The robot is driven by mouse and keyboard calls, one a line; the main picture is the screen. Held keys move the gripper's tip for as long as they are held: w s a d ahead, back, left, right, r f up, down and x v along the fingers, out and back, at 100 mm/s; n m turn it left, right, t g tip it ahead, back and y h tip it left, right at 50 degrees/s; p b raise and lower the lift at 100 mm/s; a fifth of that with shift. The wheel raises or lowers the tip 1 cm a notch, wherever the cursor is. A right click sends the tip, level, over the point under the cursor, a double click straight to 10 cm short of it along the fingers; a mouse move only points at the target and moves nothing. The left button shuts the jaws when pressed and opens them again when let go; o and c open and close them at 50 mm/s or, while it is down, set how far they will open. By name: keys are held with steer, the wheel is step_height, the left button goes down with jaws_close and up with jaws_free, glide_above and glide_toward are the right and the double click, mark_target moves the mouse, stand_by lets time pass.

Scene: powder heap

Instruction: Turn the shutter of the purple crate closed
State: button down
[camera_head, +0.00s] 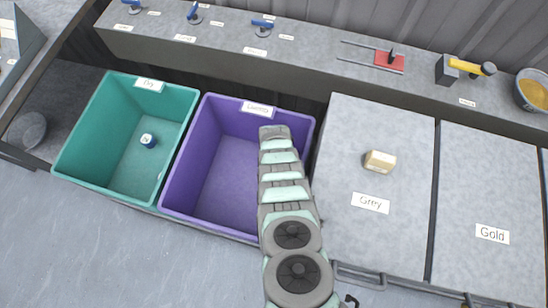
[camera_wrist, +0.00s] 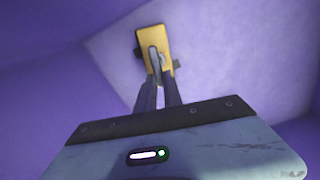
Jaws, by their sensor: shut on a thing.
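The purple crate (camera_head: 176,180) stands between the teal crate and the grey-topped surface, open at the top. My arm reaches down over its right side, and my gripper is hidden in the head view. In the wrist view my gripper (camera_wrist: 158,72) is inside purple walls, with its two dark fingers close together. They are shut on a small yellow piece (camera_wrist: 152,35) with grey and dark parts. Where the fingers meet it is hard to make out. I cannot make out a shutter on the crate.
The teal crate (camera_head: 104,160) on the left holds a small blue-and-white item (camera_head: 148,140). To the right are a tan block (camera_head: 380,161) and label plates. The back shelf carries several blue-handled levers, a red piece (camera_head: 390,62), a yellow-handled tool (camera_head: 467,66) and a bowl (camera_head: 533,90).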

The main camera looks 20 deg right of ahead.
steer(key=shift+s+a+n, duration=0.15)
steer(key=shift+n, duration=0.75)
steer(key=n, duration=0.2)
steer(key=n+p, duration=0.1)
steer(key=n, duration=0.1)
steer(key=shift+s+a, duration=0.15)
steer(key=shift+s, duration=0.1)
steer(key=n, duration=0.2)
steer(key=shift+s+n, duration=0.3)
steer(key=shift+s+n+b, duration=0.2)
steer(key=shift+n+b, duration=0.25)
steer(key=shift+n, duration=0.95)
steer(key=c, duration=1.5)
jaws_free()
steer(key=shift+a, duration=0.1)
